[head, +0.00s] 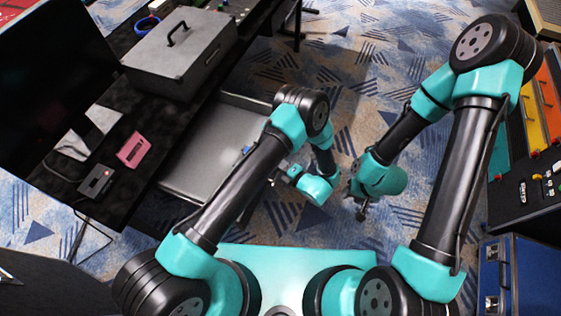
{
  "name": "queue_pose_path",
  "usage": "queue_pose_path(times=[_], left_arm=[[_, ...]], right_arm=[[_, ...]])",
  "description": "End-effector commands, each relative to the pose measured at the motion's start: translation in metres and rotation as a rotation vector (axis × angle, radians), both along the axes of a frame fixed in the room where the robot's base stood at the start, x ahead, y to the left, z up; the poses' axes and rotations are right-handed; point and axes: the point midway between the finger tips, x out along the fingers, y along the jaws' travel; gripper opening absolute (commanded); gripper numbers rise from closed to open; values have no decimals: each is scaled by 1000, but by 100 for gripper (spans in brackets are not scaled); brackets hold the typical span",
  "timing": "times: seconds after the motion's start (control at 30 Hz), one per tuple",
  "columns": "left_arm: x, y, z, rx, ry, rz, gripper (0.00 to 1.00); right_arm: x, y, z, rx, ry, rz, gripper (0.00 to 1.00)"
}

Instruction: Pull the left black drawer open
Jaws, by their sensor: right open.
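A black desk (158,150) stands at the left. A drawer (190,170) with a bare grey inside sticks out from under its edge, so it stands open. A small blue thing shows near the drawer's right part. My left arm crosses in front of the drawer and hides much of its front edge and any handle. My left gripper (272,182) is small and partly hidden at the drawer's front side; I cannot tell whether it touches the drawer. My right gripper (362,211) is open and empty above the carpet, pointing down, apart from the drawer.
On the desk are a grey case (180,55), a pink cassette (134,150), a dark grey cassette (95,180) and a black screen (55,70). A control panel with coloured strips (540,110) and a blue case (507,277) stand at right. Patterned carpet (340,80) is free between.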

Motion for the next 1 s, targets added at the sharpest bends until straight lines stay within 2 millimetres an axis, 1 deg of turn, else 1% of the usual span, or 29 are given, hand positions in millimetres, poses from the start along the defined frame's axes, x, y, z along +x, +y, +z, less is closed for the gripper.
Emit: queue_pose_path(times=[0.37,0.4,0.63,1.0], left_arm=[[-1,0,0,0,0,6,0],[-1,0,0,0,0,6,13],[-1,0,0,0,0,5,35],[-3,-3,1,0,0,5,36]], right_arm=[[0,0,0,0,0,0,43],[0,0,0,0,0,0,43],[0,0,0,0,0,0,43],[0,0,0,0,0,0,43]])
